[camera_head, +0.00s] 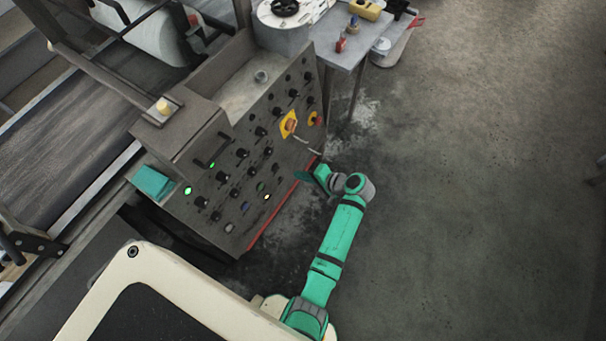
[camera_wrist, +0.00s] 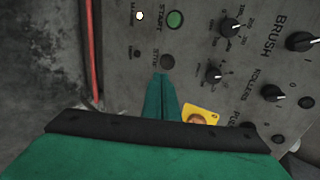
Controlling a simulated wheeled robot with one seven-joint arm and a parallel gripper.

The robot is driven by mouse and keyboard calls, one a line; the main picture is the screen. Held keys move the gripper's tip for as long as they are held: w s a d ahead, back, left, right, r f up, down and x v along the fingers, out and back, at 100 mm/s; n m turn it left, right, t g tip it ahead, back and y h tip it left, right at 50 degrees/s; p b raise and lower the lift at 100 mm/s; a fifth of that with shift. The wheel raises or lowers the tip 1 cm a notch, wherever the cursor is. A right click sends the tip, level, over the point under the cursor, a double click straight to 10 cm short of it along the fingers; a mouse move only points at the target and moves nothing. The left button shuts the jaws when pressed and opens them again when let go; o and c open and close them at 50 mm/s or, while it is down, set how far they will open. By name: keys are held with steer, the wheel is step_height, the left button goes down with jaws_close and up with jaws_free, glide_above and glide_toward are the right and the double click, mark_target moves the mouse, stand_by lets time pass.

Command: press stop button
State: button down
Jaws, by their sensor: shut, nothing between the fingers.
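In the wrist view a round dark button (camera_wrist: 167,61) sits on the grey control panel, with lettering beside it that reads like STOP. A green START button (camera_wrist: 175,19) is above it. My gripper (camera_wrist: 161,77) has its green fingers closed together, with the tips just below the dark button in the picture. I cannot tell whether they touch the panel. In the head view my gripper (camera_head: 301,175) is close to the front of the control panel (camera_head: 232,205), near its red-edged lower side. Nothing shows between the fingers.
Yellow plates with red-orange buttons (camera_head: 289,124) are farther along the panel; one yellow plate (camera_wrist: 205,114) shows beside my fingers. Several black knobs (camera_wrist: 231,27) are close by. A grey table (camera_head: 341,51) stands beyond. The floor (camera_head: 460,200) at right is clear.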

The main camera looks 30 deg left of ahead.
glide_toward(276, 167)
steer(key=x, duration=0.4)
steer(key=shift+f, duration=0.5)
steer(key=shift+a+f, duration=0.1)
steer(key=shift+a, duration=0.65)
steer(key=shift+w, duration=0.1)
